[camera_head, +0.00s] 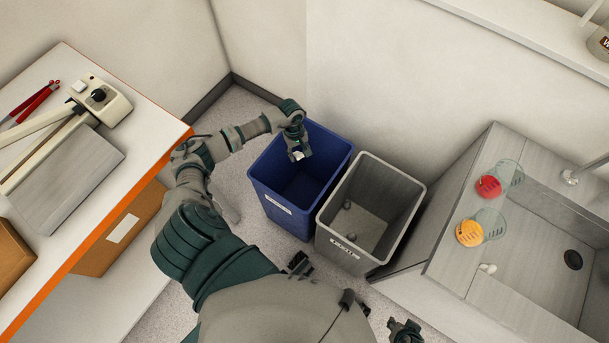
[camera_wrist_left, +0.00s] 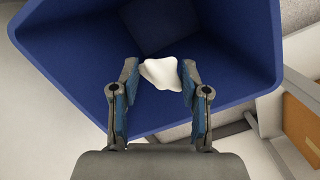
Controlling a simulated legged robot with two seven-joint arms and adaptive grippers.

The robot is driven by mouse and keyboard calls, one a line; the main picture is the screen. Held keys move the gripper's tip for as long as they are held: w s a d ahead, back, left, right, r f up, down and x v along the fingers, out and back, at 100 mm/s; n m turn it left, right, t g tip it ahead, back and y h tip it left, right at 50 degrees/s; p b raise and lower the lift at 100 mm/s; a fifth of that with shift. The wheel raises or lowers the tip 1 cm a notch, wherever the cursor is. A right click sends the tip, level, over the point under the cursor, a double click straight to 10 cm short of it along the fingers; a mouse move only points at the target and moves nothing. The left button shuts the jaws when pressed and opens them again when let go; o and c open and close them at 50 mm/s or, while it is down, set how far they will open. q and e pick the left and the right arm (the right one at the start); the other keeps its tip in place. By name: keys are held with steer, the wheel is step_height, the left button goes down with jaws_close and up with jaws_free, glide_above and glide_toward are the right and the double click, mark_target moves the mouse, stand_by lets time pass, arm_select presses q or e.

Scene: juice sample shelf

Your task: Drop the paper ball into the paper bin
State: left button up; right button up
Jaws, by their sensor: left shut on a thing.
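My left gripper (camera_head: 297,146) is shut on the white, crumpled paper ball (camera_wrist_left: 161,72) and is above the blue bin's opening. The paper ball also shows as a small white patch in the head view (camera_head: 298,155). The blue bin (camera_head: 288,220) stands on the floor against the wall, with a white label too small to read. In the left wrist view, the bin's blue walls (camera_wrist_left: 65,65) lie beyond the ball and fingertips.
A grey bin (camera_head: 345,250) with small items inside stands right beside the blue bin. A counter with an orange edge (camera_head: 112,232) is at left. At right, a grey sink unit (camera_head: 478,168) holds red (camera_head: 488,187) and orange (camera_head: 469,233) items.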

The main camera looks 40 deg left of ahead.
arm_select(q)
steer(key=shift+s+a, duration=0.1)
steer(key=shift+a, duration=0.3)
steer(key=o, duration=0.8)
steer(key=shift+a+f, duration=0.15)
steer(key=shift+a, duration=0.1)
steer(key=shift+o, duration=1.1)
steer(key=shift+a+f, duration=0.1)
steer(key=shift+a, duration=0.05)
steer(key=shift+d+r, duration=0.2)
steer(key=shift+d, duration=0.2)
steer(key=shift+r, duration=0.25)
step_height(320, 180, up, 11)
steer(key=a, duration=0.2)
steer(key=shift+w, duration=0.25)
arm_select(e)
steer(key=shift+a+r, duration=0.15)
steer(key=shift+a, duration=0.15)
arm_select(q)
steer(key=shift+a, duration=0.25)
arm_select(e)
steer(key=shift+a, duration=0.25)
arm_select(q)
steer(key=shift+s+f, duration=0.1)
steer(key=shift+f, duration=0.05)
arm_select(e)
steer(key=shift+s, duration=0.1)
